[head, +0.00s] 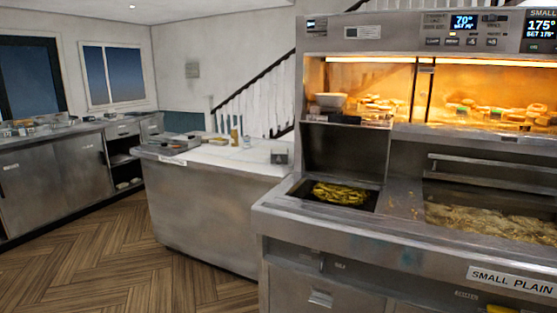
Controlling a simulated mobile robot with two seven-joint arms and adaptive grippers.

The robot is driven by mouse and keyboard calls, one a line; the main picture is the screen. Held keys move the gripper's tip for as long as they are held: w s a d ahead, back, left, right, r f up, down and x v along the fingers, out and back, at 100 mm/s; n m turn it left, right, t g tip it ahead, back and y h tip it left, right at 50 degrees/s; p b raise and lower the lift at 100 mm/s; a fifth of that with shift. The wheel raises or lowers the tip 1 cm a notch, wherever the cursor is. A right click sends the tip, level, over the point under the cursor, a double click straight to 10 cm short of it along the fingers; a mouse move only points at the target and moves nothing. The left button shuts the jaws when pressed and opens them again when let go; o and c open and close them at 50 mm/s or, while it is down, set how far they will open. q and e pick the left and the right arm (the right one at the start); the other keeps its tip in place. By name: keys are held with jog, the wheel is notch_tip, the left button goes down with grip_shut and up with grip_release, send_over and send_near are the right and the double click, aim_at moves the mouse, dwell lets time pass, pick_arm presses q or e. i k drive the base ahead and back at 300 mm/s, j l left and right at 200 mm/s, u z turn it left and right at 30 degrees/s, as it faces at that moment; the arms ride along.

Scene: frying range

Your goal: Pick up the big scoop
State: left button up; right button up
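I cannot make out a big scoop in the head view. The frying range (330,221) fills the right side. Its left pan (300,188) holds a heap of yellow-green, chip-like food (340,193). A wide vat (490,215) to the right holds pale, crumbly or bubbling contents. A small pale bowl (329,100) stands on the left end of the lit warming shelf. Neither of my grippers is in view.
A white-topped counter (225,157) with a tray (180,141) and small items stands left of the range. Steel cabinets (50,170) line the left wall. The wooden floor (120,255) between them is clear. A yellow object (500,309) is cut off at the bottom right.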

aim_at(279, 159)
jog(key=i+j, duration=0.35)
jog(key=i+j+z, duration=0.1)
jog(key=i+j, duration=0.55)
jog(key=j, duration=0.25)
jog(key=i+j+z, duration=0.1)
jog(key=i+j, duration=0.55)
jog(key=j, duration=0.2)
jog(key=i+j+z, duration=0.1)
jog(key=i+j, duration=0.2)
jog(key=j, duration=0.2)
